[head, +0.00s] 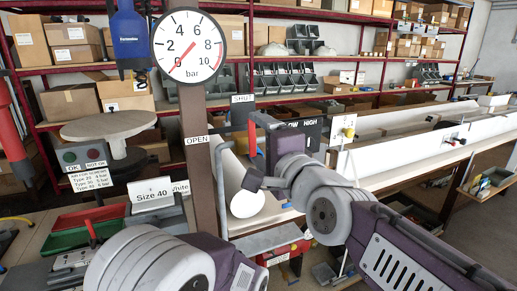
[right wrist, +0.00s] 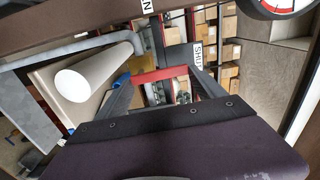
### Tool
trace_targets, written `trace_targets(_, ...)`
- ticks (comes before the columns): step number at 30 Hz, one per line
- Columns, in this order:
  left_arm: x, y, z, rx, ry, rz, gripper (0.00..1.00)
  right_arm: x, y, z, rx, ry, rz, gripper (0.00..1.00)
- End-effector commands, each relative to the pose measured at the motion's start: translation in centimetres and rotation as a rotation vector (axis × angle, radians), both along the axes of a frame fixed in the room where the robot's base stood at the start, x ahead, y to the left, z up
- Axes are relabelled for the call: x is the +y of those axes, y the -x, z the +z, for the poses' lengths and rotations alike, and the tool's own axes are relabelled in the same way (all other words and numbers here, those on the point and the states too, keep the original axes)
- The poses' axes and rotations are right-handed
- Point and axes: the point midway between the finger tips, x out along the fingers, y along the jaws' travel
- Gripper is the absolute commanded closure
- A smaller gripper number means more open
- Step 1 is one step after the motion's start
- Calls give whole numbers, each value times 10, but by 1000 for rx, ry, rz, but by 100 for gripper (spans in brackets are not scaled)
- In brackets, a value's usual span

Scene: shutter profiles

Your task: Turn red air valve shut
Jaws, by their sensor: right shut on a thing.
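The red valve lever (head: 252,138) stands roughly upright just below the SHUT label (head: 242,99), to the right of the brown post. In the right wrist view the red lever (right wrist: 164,75) runs between the two dark fingers of my right gripper (right wrist: 166,80), near the SHUT label (right wrist: 198,54). My right gripper (head: 259,132) is shut on the lever. The valve body is mostly hidden. My left gripper is out of view.
The brown post (head: 206,190) stands left of the lever. A white tube (head: 248,200) lies below the gripper. A grey round table (head: 109,126) and red and green bins (head: 85,222) are at left. Shelves with boxes (head: 69,102) fill the back.

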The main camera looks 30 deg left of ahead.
Motion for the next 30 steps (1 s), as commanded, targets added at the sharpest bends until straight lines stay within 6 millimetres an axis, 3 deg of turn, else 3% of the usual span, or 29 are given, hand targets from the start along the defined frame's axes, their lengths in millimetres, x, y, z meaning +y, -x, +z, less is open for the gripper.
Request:
trace_targets(20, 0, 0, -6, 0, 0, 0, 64, -1, -1, -1, 42, -35, -1, 94)
trace_targets(21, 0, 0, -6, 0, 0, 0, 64, -1, -1, -1, 43, -36, -1, 13)
trace_targets(23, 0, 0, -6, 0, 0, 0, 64, -1, -1, -1, 42, -35, -1, 0)
trace_targets(30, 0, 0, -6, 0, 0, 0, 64, -2, 0, -1, 40, -34, 0, 0)
